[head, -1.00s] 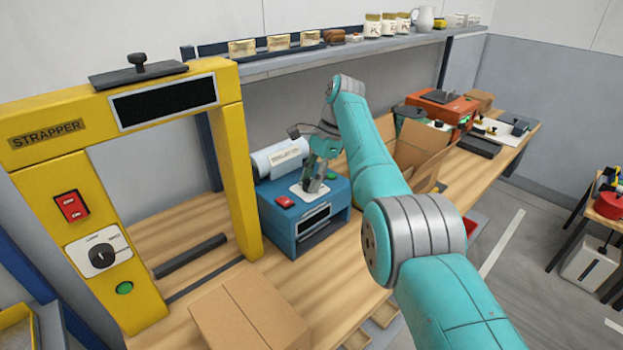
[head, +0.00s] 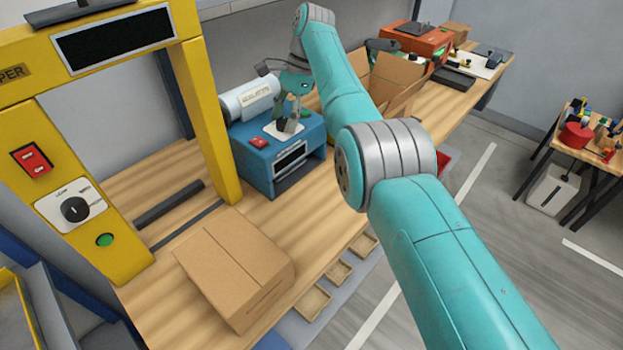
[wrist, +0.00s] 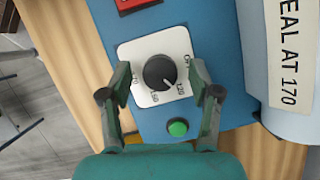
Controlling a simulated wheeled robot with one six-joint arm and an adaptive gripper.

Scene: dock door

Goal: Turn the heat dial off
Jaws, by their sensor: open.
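The heat dial is a round black knob (wrist: 159,72) on a white plate (wrist: 128,54), on top of a blue sealing machine (head: 255,166). Its light pointer mark faces lower right in the wrist view, near a label that looks like 120. The OFF label (wrist: 187,55) is at the plate's right side. My gripper (wrist: 160,78) is open, with one finger on each side of the knob and nothing held. Whether the fingers touch the knob I cannot tell.
A red switch (wrist: 135,4) and a green button (wrist: 178,127) flank the plate. A white roll (head: 245,98) labelled SEAL AT 170 lies behind. A yellow strapper (head: 205,120) with its own dial (head: 75,208) and a closed carton (head: 235,262) are nearby. An open carton (head: 398,75) stands right.

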